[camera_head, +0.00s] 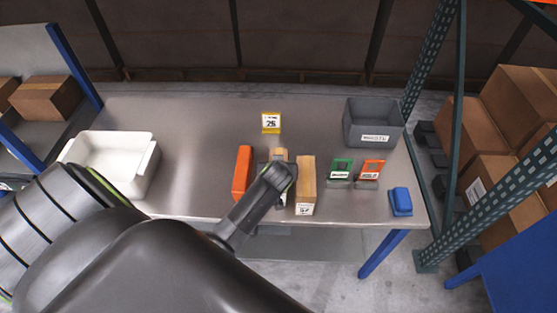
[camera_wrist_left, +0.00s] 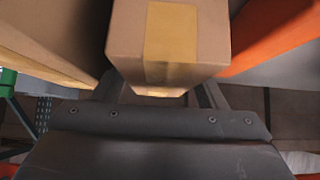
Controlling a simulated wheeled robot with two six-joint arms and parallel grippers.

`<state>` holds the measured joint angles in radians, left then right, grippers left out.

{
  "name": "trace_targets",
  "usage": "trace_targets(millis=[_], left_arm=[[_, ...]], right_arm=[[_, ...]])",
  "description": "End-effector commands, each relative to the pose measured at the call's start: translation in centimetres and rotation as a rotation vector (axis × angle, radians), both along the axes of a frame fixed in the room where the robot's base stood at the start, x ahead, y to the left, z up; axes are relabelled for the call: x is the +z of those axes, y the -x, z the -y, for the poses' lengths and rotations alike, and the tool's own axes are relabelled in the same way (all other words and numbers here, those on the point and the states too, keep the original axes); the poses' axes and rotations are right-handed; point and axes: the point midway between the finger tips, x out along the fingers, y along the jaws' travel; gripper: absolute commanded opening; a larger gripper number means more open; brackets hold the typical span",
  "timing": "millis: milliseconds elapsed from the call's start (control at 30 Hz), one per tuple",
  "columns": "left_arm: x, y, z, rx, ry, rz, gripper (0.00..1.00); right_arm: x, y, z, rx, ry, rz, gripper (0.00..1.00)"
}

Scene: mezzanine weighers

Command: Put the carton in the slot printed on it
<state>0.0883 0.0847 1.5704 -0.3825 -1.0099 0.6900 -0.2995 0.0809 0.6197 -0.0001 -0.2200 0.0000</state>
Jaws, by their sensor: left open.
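A brown carton (camera_wrist_left: 131,38) with a tan tape strip shows close up in the left wrist view. The number printed on the carton is not visible. My right gripper is not in view.
A yellow sign (camera_head: 271,123) reading about 25 stands behind the carton. A white tray (camera_head: 150,178) is at left, a grey bin (camera_head: 372,138) at back right. Green (camera_head: 341,168) and orange (camera_head: 371,170) card stands and a blue object (camera_head: 401,201) are at right. The table's left middle is clear.

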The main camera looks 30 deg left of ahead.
Motion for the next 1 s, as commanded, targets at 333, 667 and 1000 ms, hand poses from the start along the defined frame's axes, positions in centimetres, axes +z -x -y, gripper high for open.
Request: trace_targets(millis=[333, 667, 1000], left_arm=[[0.1, 0.0, 0.0, 0.0, 0.0, 0.0, 0.34], [0.2, -0.1, 0.0, -0.001, -0.001, 0.003, 0.0], [1.4, -0.2, 0.0, 0.0, -0.001, 0.007, 0.0]], right_arm=[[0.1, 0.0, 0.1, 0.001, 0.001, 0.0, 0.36], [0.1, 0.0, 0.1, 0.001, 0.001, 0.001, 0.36], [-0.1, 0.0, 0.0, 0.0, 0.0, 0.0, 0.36]])
